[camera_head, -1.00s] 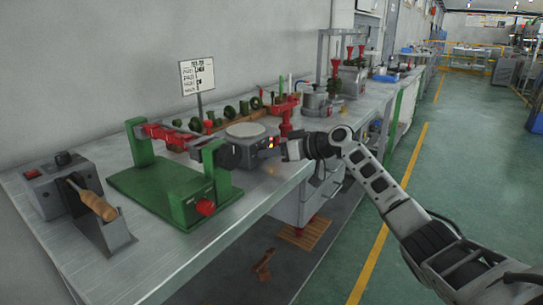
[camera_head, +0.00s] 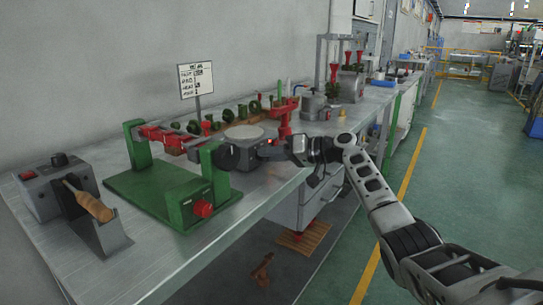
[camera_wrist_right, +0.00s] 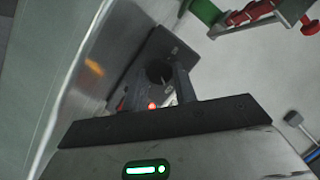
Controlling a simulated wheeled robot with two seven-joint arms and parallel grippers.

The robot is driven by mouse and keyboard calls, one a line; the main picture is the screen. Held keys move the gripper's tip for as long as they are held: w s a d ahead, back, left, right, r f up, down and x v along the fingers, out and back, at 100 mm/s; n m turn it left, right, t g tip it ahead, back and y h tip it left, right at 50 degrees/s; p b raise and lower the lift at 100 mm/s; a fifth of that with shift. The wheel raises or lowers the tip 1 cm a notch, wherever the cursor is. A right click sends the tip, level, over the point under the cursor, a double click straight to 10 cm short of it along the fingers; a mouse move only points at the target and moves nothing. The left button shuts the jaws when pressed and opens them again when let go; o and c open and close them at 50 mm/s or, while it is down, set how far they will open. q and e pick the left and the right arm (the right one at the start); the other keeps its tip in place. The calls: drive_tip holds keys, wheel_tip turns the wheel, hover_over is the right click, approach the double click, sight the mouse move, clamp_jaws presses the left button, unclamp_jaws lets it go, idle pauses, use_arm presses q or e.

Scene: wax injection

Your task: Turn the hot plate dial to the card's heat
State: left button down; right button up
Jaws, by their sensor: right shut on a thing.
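The hot plate (camera_head: 246,132) has a pale round top and a dark body, and stands near the bench's front edge. A small red light shows on its front. It also shows in the right wrist view as a dark box (camera_wrist_right: 183,52) with a red light. My right gripper (camera_head: 284,149) is at this front face, shut on the dial, which the fingers mostly hide. It also shows in the right wrist view (camera_wrist_right: 160,88). The dial's setting cannot be read. The card (camera_head: 196,79) stands on a post behind; its handwritten lines are too small to read surely. My left gripper is out of view.
A green stand with red clamps (camera_head: 160,190) is left of the hot plate. A grey box (camera_head: 58,182) and a wooden-handled tool (camera_head: 90,203) are farther left. A red-topped device (camera_head: 284,115) and a metal pot (camera_head: 314,104) stand behind. The bench's front strip is clear.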

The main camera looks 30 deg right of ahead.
drive_tip(key=shift+f, duration=0.1)
drive_tip(key=o, duration=1)
drive_tip(key=v, duration=1.6)
